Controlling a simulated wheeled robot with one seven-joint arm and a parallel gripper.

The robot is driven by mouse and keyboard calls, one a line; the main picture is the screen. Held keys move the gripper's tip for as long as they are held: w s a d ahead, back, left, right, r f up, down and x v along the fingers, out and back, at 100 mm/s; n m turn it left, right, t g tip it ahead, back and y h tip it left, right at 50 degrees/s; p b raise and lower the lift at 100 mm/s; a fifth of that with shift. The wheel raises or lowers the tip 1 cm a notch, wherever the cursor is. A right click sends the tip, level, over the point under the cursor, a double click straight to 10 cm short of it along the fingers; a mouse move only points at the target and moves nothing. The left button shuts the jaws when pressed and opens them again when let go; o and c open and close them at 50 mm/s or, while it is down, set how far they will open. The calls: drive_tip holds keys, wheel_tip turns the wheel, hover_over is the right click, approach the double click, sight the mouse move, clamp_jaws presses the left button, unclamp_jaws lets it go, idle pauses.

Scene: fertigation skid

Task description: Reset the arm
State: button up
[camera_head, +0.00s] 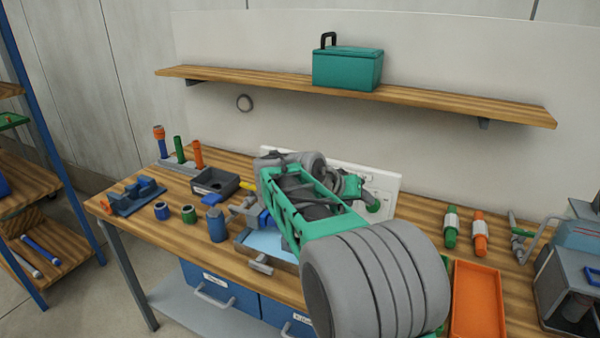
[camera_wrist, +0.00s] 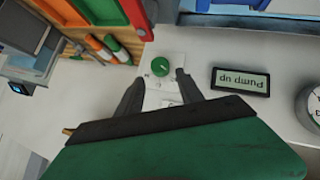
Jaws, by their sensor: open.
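My arm reaches over the workbench (camera_head: 330,270) in the head view, and its links hide most of my gripper there. In the wrist view the two dark fingers of my gripper (camera_wrist: 160,75) are apart with nothing held between them. Beyond the fingertips is a white panel with a green knob (camera_wrist: 160,68). I cannot tell whether the fingers touch the panel.
A wooden shelf (camera_head: 230,79) with a teal box (camera_head: 347,69) runs above the bench. A grey tray (camera_head: 214,183), small cups and upright tools stand on the left. An orange tray (camera_head: 477,300), green and orange cylinders, and a grey machine (camera_head: 570,285) are on the right.

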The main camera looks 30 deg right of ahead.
drive_tip(key=s+a+f+n+y, duration=0.3)
drive_tip(key=s+a, duration=0.2)
drive_tip(key=a, duration=0.5)
drive_tip(key=s+a+f+n+y, duration=0.3)
drive_tip(key=s+a+f, duration=0.1)
drive_tip(key=a, duration=0.6)
drive_tip(key=s+a+f+n+y, duration=0.3)
drive_tip(key=s+a, duration=0.4)
drive_tip(key=a, duration=0.2)
drive_tip(key=shift+a+f+t+y+p, duration=0.2)
drive_tip(key=shift+a+t+y+p, duration=0.1)
drive_tip(key=shift+a+p, duration=0.1)
